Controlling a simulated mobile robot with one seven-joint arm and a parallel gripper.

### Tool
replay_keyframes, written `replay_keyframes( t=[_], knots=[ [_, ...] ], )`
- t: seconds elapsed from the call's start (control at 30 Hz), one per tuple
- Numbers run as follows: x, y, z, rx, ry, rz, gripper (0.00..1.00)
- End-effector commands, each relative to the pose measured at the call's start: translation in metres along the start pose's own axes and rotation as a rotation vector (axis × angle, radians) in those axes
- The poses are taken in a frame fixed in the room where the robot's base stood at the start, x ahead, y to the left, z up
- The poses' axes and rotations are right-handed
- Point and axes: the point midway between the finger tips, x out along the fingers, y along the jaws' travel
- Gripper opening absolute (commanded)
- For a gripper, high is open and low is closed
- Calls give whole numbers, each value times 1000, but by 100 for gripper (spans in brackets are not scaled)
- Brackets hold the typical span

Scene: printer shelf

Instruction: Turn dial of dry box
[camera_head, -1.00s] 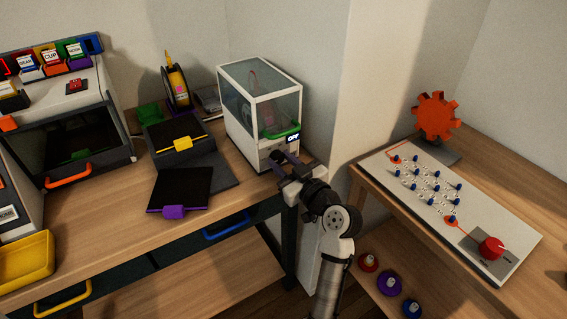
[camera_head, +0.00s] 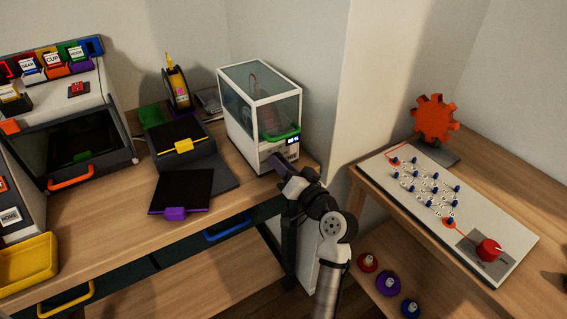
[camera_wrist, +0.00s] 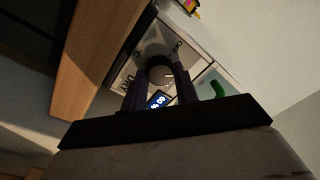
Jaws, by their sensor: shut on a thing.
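The dry box (camera_head: 239,143) is a white-framed box with clear panes and a green handle (camera_head: 280,134), standing at the right end of the desk. Its small display (camera_head: 292,141) is lit with a number and a percent sign; it also shows in the wrist view (camera_wrist: 158,100). My gripper (camera_head: 276,163) is at the lower front of the box. In the wrist view its two dark fingers (camera_wrist: 159,83) are shut on the dial, one on either side.
A grey base with a yellow-tabbed plate (camera_head: 180,134) and a purple-tabbed plate (camera_head: 183,188) lie left of the box. A wall corner stands close to its right. A second table holds a pegged white board (camera_head: 410,187) and a red gear (camera_head: 434,115).

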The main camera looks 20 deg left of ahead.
Motion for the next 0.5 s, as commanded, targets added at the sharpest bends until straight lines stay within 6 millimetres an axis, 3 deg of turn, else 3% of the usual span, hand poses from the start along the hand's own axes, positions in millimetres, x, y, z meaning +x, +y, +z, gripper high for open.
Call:
replay_keyframes(
  t=[0.5],
  knots=[
    [0, 0, 1, 136, 6, 2, 7]
  ],
)
